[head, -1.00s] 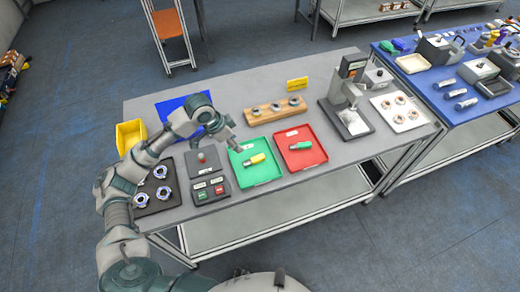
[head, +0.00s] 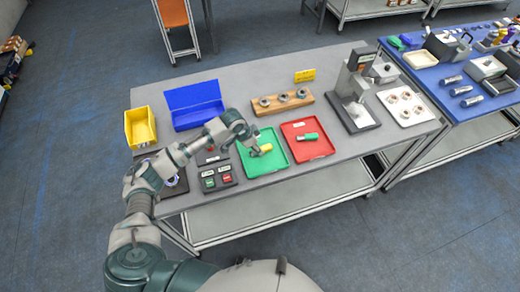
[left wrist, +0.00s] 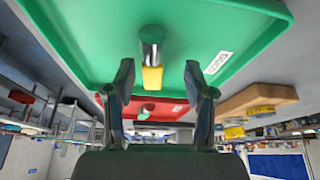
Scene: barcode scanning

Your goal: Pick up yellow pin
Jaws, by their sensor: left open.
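The yellow pin (head: 264,149) lies in the green tray (head: 278,163) in the head view. My left gripper (head: 256,153) is low over the green tray, right beside the pin. In the left wrist view its two fingers (left wrist: 158,82) are spread apart, with the yellow part in line with the gap between them. I cannot tell whether a finger touches the pin. My right gripper is in no view.
The red tray (head: 322,151) with a green pin (head: 307,137) stands right of the green tray. A wooden block with rings (head: 268,107) is behind. A blue bin (head: 195,103) and yellow bin (head: 141,127) stand at the left. A button panel (head: 218,180) is near the front edge.

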